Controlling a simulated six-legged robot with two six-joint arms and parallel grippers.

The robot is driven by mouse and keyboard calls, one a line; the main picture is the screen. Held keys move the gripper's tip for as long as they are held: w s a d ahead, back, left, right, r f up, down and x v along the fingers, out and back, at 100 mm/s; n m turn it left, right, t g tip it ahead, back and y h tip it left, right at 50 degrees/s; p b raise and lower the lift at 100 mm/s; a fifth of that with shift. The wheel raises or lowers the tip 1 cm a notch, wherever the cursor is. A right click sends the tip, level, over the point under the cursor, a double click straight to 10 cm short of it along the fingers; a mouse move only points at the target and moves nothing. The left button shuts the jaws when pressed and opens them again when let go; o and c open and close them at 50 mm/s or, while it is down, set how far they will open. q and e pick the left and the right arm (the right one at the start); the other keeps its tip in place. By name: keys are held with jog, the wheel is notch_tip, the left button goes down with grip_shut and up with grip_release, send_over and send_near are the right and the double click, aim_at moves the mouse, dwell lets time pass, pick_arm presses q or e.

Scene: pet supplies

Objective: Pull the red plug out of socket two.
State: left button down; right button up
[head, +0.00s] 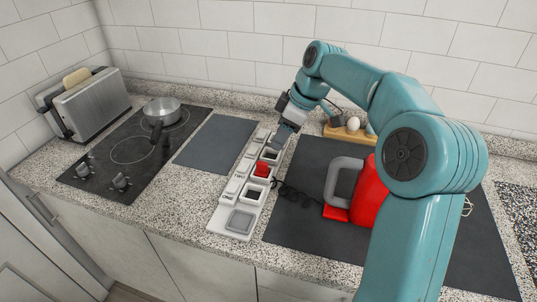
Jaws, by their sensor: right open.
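A long white socket strip (220,217) lies on the worktop, running away from me. A red plug (262,170) sits in one of its square sockets, around the middle of the strip. My left gripper is out of view.
A dark coiled cord (292,192) runs from the strip to a red appliance (368,195) with a grey handle on a dark mat (290,228). My right arm hides part of it. A wooden egg holder (345,134) stands behind.

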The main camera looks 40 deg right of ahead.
aim_at(264, 163)
jog(key=x, duration=1.1)
jog(key=shift+w+f, duration=0.1)
jog(key=shift+w, duration=0.1)
jog(key=shift+w+a+f, duration=0.1)
jog(key=shift+w+f, duration=0.1)
jog(key=shift+f, duration=0.1)
jog(key=shift+s, duration=0.15)
jog(key=c, duration=0.7)
jog(key=shift+r+p, duration=1.65)
jog(key=shift+r, duration=0.7)
jog(key=shift+c, duration=0.2)
